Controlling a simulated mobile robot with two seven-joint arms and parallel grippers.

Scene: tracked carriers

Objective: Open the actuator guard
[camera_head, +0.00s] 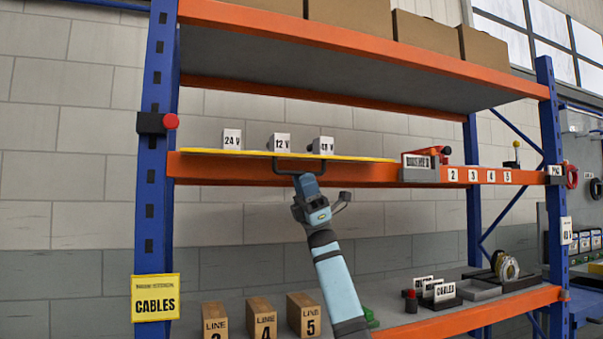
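A long flat yellow panel (230,153) with a black handle (284,171) at its front edge lies nearly edge-on along the middle shelf; I take it to be the actuator guard. Blocks marked 24 V (232,139), 12 V (279,142) and a third with an unclear label (323,145) show just above the panel. My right gripper (306,178) reaches up from below, and its tip overlaps the handle bar. Whether its fingers are closed around the bar cannot be made out. My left gripper is out of view.
A red button (171,121) sits on the left blue post (156,200). A grey box (420,168) stands right of the panel. The upper shelf (350,42) overhangs.

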